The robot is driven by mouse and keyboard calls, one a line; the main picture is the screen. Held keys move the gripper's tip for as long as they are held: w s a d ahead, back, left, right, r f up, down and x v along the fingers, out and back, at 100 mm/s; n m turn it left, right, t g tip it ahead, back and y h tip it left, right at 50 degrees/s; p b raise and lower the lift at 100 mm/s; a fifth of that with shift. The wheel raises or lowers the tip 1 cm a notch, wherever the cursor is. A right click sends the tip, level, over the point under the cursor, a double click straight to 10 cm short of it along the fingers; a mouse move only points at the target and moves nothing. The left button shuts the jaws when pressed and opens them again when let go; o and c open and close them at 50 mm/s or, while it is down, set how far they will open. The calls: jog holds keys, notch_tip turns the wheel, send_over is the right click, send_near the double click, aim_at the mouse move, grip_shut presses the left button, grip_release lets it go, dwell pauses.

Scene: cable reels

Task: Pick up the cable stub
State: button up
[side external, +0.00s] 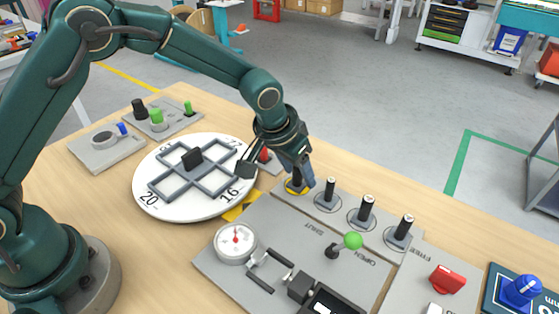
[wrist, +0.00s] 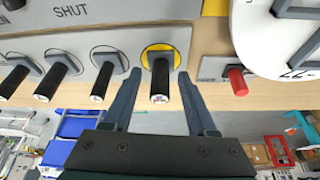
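Several black upright stubs with pale tips stand in a row on a grey panel. One stub (wrist: 160,78), seated on a yellow ring, shows between my fingertips in the wrist view. In the side view it (side external: 295,184) is partly hidden by my gripper. My gripper (side external: 274,174) is open, its two fingers (wrist: 159,80) spread on either side of this stub with gaps. Three similar stubs (side external: 329,191), (side external: 365,208), (side external: 402,228) stand on grey rings beside it. I cannot tell for sure which stub is the cable stub.
A white numbered dial (side external: 205,205) with a grey cross frame lies left of my gripper. A red knob (wrist: 236,80) sits close by the fingers. A gauge (side external: 235,242), a green-tipped lever (side external: 352,241) and a red switch (side external: 447,279) occupy the panels in front.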

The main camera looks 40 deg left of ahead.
grip_shut()
jog(key=shift+r, duration=0.15)
